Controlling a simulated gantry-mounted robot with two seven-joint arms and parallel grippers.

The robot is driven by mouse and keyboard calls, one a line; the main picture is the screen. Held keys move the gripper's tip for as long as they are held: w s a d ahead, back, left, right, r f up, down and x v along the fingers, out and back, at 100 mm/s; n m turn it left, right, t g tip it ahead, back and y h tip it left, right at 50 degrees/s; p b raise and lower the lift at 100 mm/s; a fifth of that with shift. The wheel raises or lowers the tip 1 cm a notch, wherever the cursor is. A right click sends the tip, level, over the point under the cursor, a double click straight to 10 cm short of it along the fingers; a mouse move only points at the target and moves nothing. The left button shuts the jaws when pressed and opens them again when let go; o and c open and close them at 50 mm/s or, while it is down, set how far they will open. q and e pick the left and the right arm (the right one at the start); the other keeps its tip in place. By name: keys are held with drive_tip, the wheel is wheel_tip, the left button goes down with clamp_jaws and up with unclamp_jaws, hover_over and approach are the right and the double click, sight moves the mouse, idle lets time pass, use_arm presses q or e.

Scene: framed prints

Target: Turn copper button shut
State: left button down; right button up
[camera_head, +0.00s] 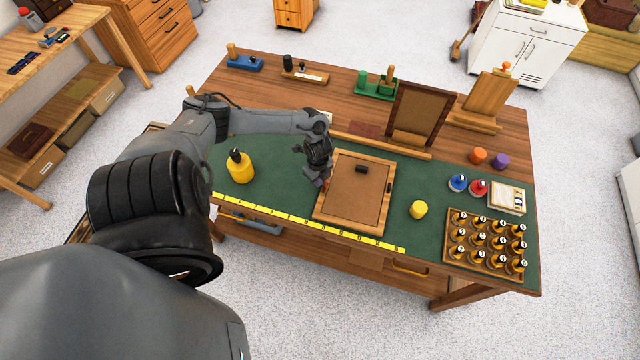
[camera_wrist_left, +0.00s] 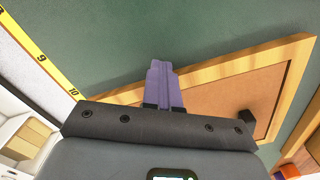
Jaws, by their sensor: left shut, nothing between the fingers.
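A wooden frame (camera_head: 379,224) lies face down on the green mat, with a brown backing board (camera_head: 352,205) inside its light wood rim. A small dark block (camera_head: 361,169) sits on the board near its far edge. My left gripper (camera_head: 320,183) is shut and empty at the frame's left side. In the left wrist view its purple fingers (camera_wrist_left: 160,66) are together, pointing past the frame's rim (camera_wrist_left: 225,71) over the green mat. The dark block also shows there (camera_wrist_left: 247,121). I cannot make out a copper button; the gripper may hide it. My right gripper is not in view.
A yellow ruler (camera_head: 300,220) runs along the mat's front edge. A yellow bottle (camera_head: 240,169) stands left, a yellow cylinder (camera_head: 418,210) right of the frame. A tray of small bottles (camera_head: 452,244) is at the front right. An upright frame (camera_head: 417,112) stands behind.

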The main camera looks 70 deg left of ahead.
use_arm(q)
drive_tip(key=shift+w+d, duration=0.3)
drive_tip(key=shift+w, duration=0.2)
drive_tip(key=shift+w+d, duration=0.25)
drive_tip(key=shift+w, duration=0.05)
idle(0.7)
drive_tip(key=shift+w+a+b, duration=0.1)
drive_tip(key=shift+w+b, duration=0.2)
drive_tip(key=shift+w, duration=0.2)
idle(0.5)
drive_tip(key=shift+r, duration=0.15)
drive_tip(key=shift+r+p, duration=0.8)
drive_tip(key=shift+p, duration=0.2)
wheel_tip(320, 180, up, 5)
drive_tip(key=p, duration=0.5)
